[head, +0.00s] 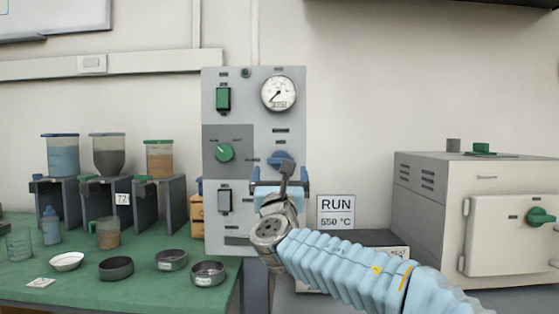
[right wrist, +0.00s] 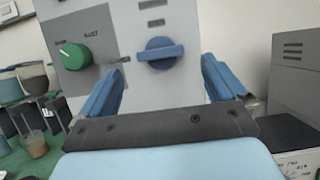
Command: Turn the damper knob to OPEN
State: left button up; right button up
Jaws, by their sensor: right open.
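A blue bar-shaped knob (head: 281,159) is on the grey control panel (head: 292,125), below the round gauge. In the right wrist view the blue knob (right wrist: 160,53) has its bar roughly level. A round green knob (head: 224,152) is to its left on a darker plate. The labels are too small to read, so I cannot tell which knob is the damper. My right gripper (head: 280,178) is open in front of the panel, just below the blue knob. Its blue fingers (right wrist: 160,84) stand apart to either side of that knob, with nothing between them. My left gripper is out of view.
A furnace (head: 420,197) with a green handle (head: 541,217) stands at right. A RUN 550 °C sign (head: 336,211) is right of the panel. The green bench (head: 60,282) at left carries hoppers, cups and several dark dishes. A green switch (head: 223,99) is on the panel.

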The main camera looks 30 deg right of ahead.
aim_at(280, 163)
jog(key=p+x, duration=0.1)
jog(key=x, duration=0.4)
jog(key=shift+w, duration=0.1)
jog(key=shift+c, duration=0.2)
jog(key=c, duration=1)
